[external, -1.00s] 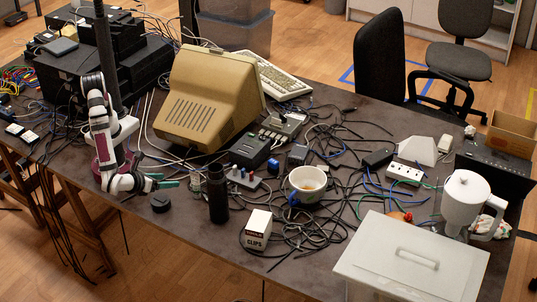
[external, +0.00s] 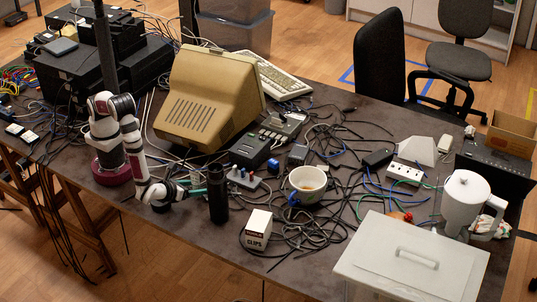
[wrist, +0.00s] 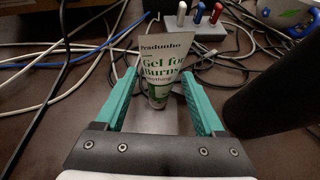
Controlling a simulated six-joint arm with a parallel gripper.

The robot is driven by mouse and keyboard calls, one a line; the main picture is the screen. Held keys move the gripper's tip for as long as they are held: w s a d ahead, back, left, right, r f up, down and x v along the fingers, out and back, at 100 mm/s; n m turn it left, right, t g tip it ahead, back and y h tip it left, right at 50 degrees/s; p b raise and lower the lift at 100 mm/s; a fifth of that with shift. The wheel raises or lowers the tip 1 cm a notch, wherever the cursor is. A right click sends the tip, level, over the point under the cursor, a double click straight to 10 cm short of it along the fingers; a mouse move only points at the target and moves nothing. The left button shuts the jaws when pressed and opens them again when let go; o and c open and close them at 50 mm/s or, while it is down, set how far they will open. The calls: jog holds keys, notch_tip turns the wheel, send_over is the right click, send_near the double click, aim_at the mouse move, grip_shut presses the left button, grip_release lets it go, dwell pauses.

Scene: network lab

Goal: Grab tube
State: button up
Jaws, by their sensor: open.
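The tube is a white and green squeeze tube (wrist: 162,68) labelled "Gel for Burns". In the wrist view it stands upright on its green cap, slightly tilted in the picture. My gripper (wrist: 165,95) is open, with its two teal fingers on either side of the tube's lower part. Gaps show between the fingers and the tube, so it is not clamped. In the external view my gripper (external: 198,191) is low over the table, just left of the dark flask; I cannot make the tube out clearly there.
The dark flask (external: 218,194) stands close to the right finger, and also shows large in the wrist view (wrist: 278,98). A switch box (wrist: 203,32) with coloured knobs is behind the tube. Cables (wrist: 60,60) lie at left. A mug (external: 305,186) and clips box (external: 257,229) are further right.

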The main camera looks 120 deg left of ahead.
grip_shut()
dwell(0.4)
